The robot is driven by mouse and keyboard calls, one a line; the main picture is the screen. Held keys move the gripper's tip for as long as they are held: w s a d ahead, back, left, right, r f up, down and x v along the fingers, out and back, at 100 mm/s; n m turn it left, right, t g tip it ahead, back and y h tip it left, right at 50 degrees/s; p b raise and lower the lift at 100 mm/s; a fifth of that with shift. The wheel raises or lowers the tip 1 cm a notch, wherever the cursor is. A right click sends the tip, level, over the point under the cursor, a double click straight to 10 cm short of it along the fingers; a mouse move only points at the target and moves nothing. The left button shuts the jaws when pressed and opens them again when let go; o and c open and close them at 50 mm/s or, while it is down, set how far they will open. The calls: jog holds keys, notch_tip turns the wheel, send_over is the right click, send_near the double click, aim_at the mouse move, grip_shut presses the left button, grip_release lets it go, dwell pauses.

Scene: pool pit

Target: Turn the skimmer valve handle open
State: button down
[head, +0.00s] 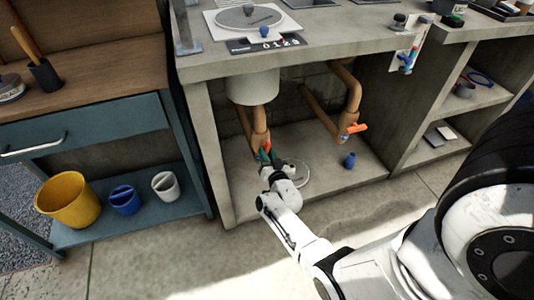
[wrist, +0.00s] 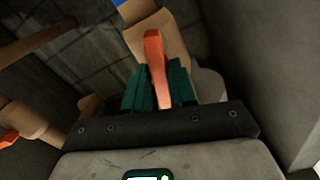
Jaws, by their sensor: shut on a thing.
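An orange valve handle (wrist: 154,50) sits on a tan pipe (wrist: 163,33) in the wrist view. My gripper (wrist: 160,85) has its two green fingers on either side of this handle, closed on it. The handle's end reaches past the fingers toward the pipe. In the head view my gripper (head: 266,157) is low under the counter, at the left tan pipe (head: 259,120), and only a bit of orange (head: 267,147) shows above the fingers. A second orange handle (head: 356,128) is on the right pipe. No label tells which valve is the skimmer's.
The concrete counter (head: 330,40) hangs over the pipes, with a side wall (head: 209,150) close on the left. A blue knob-like item (head: 349,160) and a clear round dish (head: 301,172) are on the bay floor. Yellow (head: 70,203) and blue buckets (head: 124,203) stand further left.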

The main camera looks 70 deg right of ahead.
jog(key=shift+f+n, duration=0.1)
jog(key=shift+n, duration=1.4)
jog(key=c, duration=0.9)
grip_release()
jog(key=p+v, duration=0.5)
jog(key=v, duration=0.6)
